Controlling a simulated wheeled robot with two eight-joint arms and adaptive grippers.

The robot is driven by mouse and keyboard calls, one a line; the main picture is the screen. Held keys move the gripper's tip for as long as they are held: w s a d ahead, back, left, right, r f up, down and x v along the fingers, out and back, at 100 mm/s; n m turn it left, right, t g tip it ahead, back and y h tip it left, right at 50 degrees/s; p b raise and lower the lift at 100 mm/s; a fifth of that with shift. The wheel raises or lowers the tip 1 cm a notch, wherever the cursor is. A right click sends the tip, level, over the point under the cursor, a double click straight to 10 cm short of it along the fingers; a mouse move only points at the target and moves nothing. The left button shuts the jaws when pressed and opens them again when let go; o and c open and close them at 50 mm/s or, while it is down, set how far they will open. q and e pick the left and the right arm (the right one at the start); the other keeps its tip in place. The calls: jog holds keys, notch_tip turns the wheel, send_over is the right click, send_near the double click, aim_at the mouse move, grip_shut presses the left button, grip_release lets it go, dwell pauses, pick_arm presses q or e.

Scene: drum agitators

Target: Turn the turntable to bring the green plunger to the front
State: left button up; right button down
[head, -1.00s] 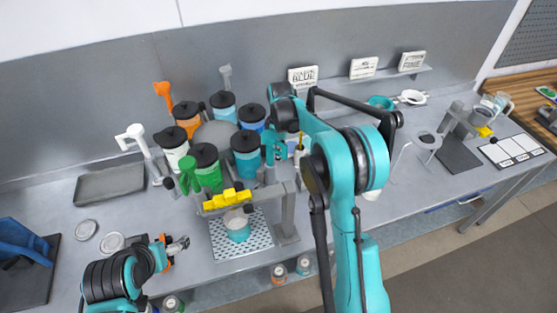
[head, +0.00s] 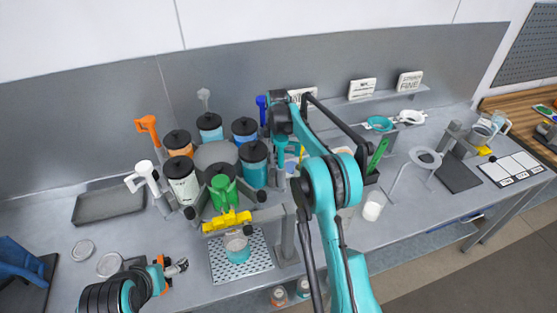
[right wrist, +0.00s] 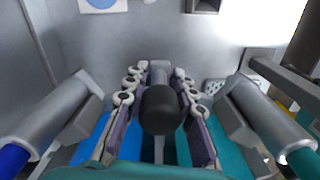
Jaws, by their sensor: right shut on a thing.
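The green plunger (head: 222,190) is on the near side of the ring of lidded canisters, just behind a yellow bracket (head: 226,221). A grey round hub (head: 216,155) sits in the middle of the ring. Orange (head: 148,127), white (head: 139,178) and blue (head: 261,108) handles stand around it. My right gripper (head: 281,155) is at the ring's right side. In the right wrist view its fingers are shut on a black knob (right wrist: 160,108) with a grey stem. My left gripper (head: 178,267) is low at the left, away from the ring; its jaws are too small to judge.
A teal-bottomed cup (head: 237,248) stands on a perforated tray (head: 258,262) under the bracket. A grey tray (head: 108,204) and round lids (head: 110,265) lie at the left. A grey stand (head: 425,158) and a white panel (head: 510,168) are at the right.

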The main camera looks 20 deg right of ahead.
jog(key=shift+w, duration=0.15)
dwell(0.3)
jog(key=c, duration=1.3)
grip_release()
jog(key=shift+o, duration=0.2)
notch_tip(320, 180, up, 12)
